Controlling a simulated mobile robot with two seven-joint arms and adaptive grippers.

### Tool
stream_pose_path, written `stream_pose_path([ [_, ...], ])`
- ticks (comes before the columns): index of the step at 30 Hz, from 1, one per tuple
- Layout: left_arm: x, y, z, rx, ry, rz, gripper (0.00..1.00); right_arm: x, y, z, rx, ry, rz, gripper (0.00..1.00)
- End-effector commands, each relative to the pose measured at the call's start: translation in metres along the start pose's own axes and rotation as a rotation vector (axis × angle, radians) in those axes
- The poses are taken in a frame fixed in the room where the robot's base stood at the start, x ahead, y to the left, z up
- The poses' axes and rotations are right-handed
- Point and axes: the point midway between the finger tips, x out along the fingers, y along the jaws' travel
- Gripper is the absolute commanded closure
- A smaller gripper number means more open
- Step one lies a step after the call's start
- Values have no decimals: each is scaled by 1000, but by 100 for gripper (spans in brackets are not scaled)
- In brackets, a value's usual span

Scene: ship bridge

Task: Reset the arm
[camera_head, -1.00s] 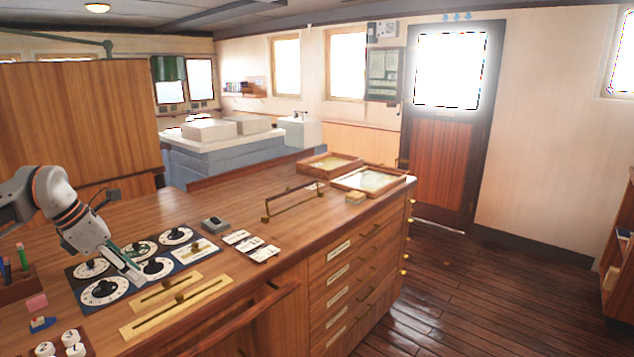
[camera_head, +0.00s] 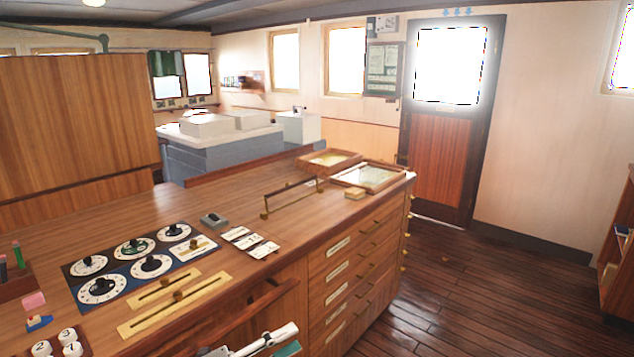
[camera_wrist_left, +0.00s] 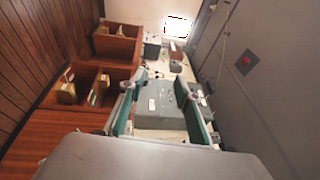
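My left gripper (camera_head: 286,347) shows only in part at the bottom edge of the head view, low in front of the wooden counter (camera_head: 235,190). A grey-white link and a bit of teal finger are visible there. In the left wrist view the two teal fingers (camera_wrist_left: 158,88) stand wide apart with nothing held between them. A grey box lies beyond them in that view. My right gripper is in neither view.
On the counter are a panel of black and white dials (camera_head: 133,262), brass slider plates (camera_head: 172,305), small white cards (camera_head: 250,242), a pen holder (camera_head: 14,282) and shallow wooden trays (camera_head: 370,177). The wooden floor (camera_head: 470,285) at right is clear.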

Motion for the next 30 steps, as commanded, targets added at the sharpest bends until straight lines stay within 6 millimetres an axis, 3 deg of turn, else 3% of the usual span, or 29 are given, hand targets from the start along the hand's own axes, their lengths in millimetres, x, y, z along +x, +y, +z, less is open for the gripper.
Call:
stream_pose_path([
  [5,-36,43,-2,-391,-278,-41,67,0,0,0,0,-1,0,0],
  [8,-67,76,-3,-608,-442,-44,67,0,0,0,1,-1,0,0],
  [13,-140,144,-24,-972,-732,-27,67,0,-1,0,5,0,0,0],
  [18,-218,204,-66,-1278,-997,7,67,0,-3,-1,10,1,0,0],
  [21,-252,226,-90,-1394,-1105,25,67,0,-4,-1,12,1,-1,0],
  [24,-273,238,-107,-1468,-1174,35,67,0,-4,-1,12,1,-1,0],
  [30,-285,245,-118,-1511,-1214,43,67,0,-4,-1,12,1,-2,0],
])
